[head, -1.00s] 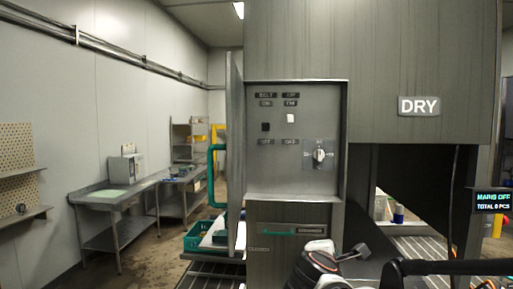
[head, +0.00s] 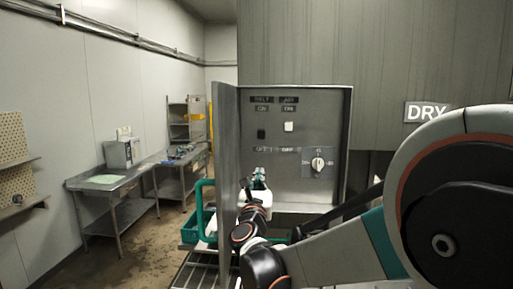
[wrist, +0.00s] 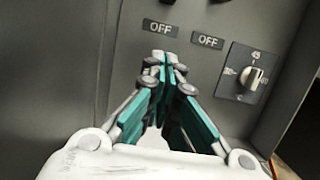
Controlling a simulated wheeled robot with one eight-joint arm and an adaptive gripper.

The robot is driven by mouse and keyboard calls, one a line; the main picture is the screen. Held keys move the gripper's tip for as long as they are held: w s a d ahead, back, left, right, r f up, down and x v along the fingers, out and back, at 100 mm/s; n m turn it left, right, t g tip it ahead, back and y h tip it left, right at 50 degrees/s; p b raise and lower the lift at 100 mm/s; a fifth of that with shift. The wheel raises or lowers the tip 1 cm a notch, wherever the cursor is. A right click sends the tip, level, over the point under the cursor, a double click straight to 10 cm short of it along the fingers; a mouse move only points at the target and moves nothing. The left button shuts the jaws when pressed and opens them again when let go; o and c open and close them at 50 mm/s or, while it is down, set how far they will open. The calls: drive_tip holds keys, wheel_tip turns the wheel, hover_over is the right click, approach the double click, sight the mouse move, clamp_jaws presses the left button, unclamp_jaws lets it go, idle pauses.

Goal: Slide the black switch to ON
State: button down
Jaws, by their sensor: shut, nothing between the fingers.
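The black switch (head: 261,134) is on the left of the grey control panel (head: 335,120), under a BELT label. It sits between an ON label (head: 262,108) above and an OFF label (head: 266,150) below, nearer OFF. My gripper (head: 260,171) is shut and empty, in front of the panel just below the left OFF label. In the wrist view my gripper's teal fingers (wrist: 165,58) meet at the tips, below and between two OFF labels (wrist: 161,27). A dark piece at the wrist view's top edge may be the black switch. I cannot tell whether the tips touch the panel.
A white switch (head: 288,127) sits right of the black one, slightly higher. A rotary knob (head: 318,164) is lower right, also in the wrist view (wrist: 251,77). Steel tables (head: 110,183) line the left wall.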

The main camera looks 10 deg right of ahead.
sight(261, 134)
drive_tip(key=p+x, duration=0.1)
drive_tip(key=x, duration=0.4)
drive_tip(key=p+x, duration=0.1)
drive_tip(key=x, duration=0.4)
drive_tip(key=shift+w+d+r, duration=0.1)
drive_tip(key=shift+r, duration=0.2)
drive_tip(key=r, duration=0.1)
drive_tip(key=r+p, duration=0.1)
drive_tip(key=r, duration=0.1)
drive_tip(key=shift+s, duration=0.25)
drive_tip(key=shift+r, duration=0.2)
drive_tip(key=shift+w, duration=0.25)
drive_tip(key=shift+s, duration=0.1)
drive_tip(key=shift+r, duration=0.15)
